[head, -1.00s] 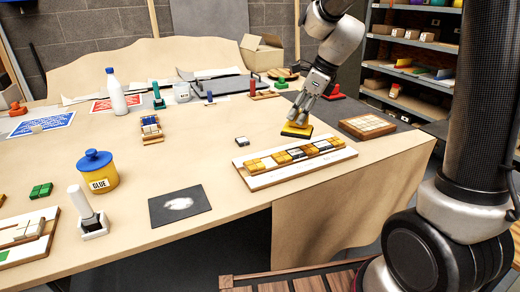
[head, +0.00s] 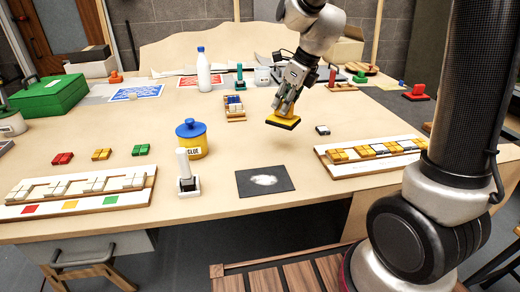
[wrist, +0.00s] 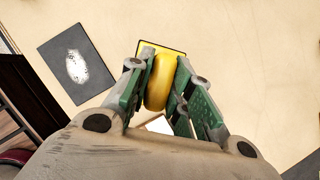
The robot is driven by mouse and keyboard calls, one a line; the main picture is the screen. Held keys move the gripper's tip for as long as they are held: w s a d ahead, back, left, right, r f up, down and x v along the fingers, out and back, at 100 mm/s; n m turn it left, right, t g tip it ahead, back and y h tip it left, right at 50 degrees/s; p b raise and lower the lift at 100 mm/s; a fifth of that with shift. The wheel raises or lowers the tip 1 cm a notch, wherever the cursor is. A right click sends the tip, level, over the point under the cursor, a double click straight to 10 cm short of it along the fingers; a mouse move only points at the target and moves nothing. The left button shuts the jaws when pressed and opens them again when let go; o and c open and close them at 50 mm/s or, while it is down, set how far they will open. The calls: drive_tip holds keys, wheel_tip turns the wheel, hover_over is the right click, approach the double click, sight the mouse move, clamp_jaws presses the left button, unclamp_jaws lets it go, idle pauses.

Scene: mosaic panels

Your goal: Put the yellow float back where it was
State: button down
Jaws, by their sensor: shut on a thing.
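The yellow float (head: 281,122), a yellow block with a yellow handle and a dark base, hangs from my gripper (head: 284,105) above the middle of the table (head: 330,200). In the wrist view my gripper (wrist: 161,75) is shut on the rounded yellow handle of the float (wrist: 160,88). The fingers and handle hide part of its plate. A dark mat (head: 264,180) with a white smear lies below and nearer to me, and it also shows at the left of the wrist view (wrist: 95,80).
A blue-lidded glue pot (head: 192,140) and a white-handled tool (head: 186,175) stand to the left. A mosaic panel (head: 340,172) lies at the right, near a small grey block (head: 322,130). A white bottle (head: 203,70) stands behind. Bare table lies between them.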

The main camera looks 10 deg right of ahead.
wheel_tip(320, 180, down, 10)
drive_tip(key=shift+r, duration=0.1)
idle(0.4)
drive_tip(key=c, duration=1.3)
unclamp_jaws()
